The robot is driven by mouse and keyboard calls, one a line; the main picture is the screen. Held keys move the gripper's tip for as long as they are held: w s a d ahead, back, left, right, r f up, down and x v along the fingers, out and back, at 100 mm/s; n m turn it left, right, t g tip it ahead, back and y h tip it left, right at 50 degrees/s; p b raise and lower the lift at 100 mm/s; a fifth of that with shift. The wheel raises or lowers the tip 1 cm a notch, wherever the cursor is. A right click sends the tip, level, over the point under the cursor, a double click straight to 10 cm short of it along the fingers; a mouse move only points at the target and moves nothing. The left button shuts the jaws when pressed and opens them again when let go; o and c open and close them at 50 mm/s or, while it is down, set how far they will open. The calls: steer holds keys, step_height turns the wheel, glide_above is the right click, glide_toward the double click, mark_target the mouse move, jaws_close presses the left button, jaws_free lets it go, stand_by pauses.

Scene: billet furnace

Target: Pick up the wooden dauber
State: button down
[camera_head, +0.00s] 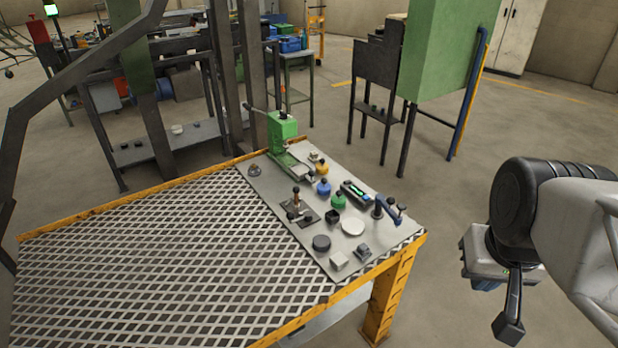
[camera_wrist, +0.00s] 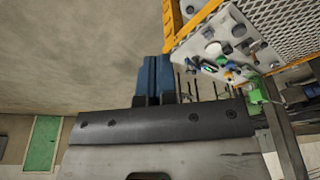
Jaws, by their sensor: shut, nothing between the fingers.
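A small brown upright piece, which looks like the wooden dauber (camera_head: 297,198), stands on a dark base on the grey plate in the head view. It is too small there to make out its details. I cannot pick it out for sure in the wrist view. My gripper (camera_head: 487,284) hangs over open floor at the right, well apart from the table and the dauber. In the wrist view its blue fingers (camera_wrist: 153,76) are together with nothing between them.
The grey plate (camera_head: 262,187) on the yellow-edged mesh table carries a green press (camera_head: 283,132), coloured bottles including a blue one (camera_head: 323,187), a white disc (camera_head: 353,227), a dark puck (camera_head: 321,243) and a blue-armed fixture (camera_head: 387,207) close around. Floor between table and gripper is clear.

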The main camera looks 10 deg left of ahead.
steer(key=c, duration=0.8)
jaws_free()
steer(key=shift+c, duration=0.2)
steer(key=w+a+f+m+g+y, duration=0.2)
steer(key=w+a+f+m+y, duration=0.15)
steer(key=w+a, duration=0.75)
steer(key=w+a+f+m+g+y, duration=0.1)
steer(key=w+a+f+m+y, duration=0.35)
steer(key=w, duration=0.95)
steer(key=w+a+f+m+y, duration=0.2)
steer(key=w+a+f+m, duration=0.1)
steer(key=w+a+f, duration=0.2)
steer(key=w+a+f+m+t+y, duration=0.1)
steer(key=w+a+f+m+y, duration=0.1)
steer(key=w+a+f+m, duration=0.2)
steer(key=w+a+f+m+y, duration=0.1)
steer(key=w+a+f+m, duration=0.3)
steer(key=w+a+f, duration=0.3)
steer(key=shift+w+f+t+y, duration=0.15)
steer(key=shift+w+f, duration=0.25)
steer(key=shift+w, duration=0.5)
steer(key=shift+w+f+t+y, duration=0.1)
steer(key=shift+w+f, duration=0.3)
steer(key=shift+w, duration=0.55)
steer(key=shift+w+f+t+y, duration=0.15)
steer(key=shift+w+f, duration=0.25)
steer(key=shift+w, duration=0.5)
